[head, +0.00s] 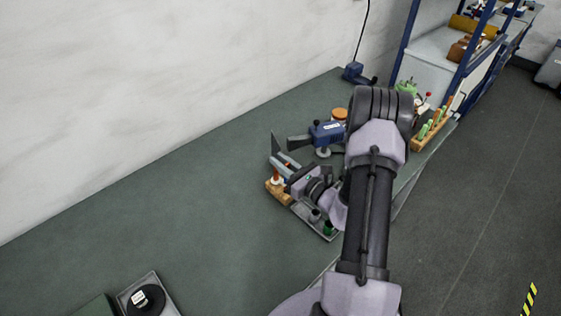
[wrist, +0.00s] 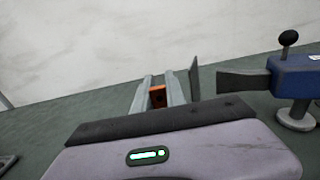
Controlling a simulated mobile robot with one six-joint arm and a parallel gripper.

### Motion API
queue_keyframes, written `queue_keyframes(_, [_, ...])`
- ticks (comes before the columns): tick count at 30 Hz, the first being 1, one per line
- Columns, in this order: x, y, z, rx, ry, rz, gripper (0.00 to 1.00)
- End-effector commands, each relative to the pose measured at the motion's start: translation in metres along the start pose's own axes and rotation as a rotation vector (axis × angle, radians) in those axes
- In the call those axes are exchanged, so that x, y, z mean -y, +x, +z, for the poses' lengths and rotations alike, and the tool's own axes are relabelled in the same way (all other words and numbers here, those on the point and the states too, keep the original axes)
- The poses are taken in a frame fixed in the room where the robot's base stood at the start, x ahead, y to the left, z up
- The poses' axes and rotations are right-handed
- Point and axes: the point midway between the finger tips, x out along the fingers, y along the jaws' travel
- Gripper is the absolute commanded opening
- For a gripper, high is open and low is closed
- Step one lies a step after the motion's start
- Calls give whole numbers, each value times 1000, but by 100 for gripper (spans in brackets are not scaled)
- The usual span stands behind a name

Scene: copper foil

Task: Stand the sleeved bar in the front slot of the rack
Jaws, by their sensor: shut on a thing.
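My gripper (head: 281,163) is at the left end of my arm in the head view, low over the green bench. In the wrist view its two grey fingers (wrist: 158,92) are shut around a small orange piece with a dark spot (wrist: 157,98). I take this to be the sleeved bar; most of it is hidden by the fingers and gripper body. A wooden rack (head: 430,127) with several green-handled pieces stands at the bench's right end in the head view. A small wooden block (head: 278,194) with a white and orange piece (head: 277,179) is just below the gripper.
A grey tray (head: 318,228) with small bottles lies under my wrist. A blue tool (head: 325,132) stands close behind the gripper, and a thin dark plate (wrist: 194,77) rises beside the fingers. A black reel (head: 145,300) sits front left.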

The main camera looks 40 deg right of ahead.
Motion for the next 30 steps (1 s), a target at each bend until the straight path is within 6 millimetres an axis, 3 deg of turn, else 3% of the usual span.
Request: queue_keyframes(30, [0,0,-8,0,0,0,0])
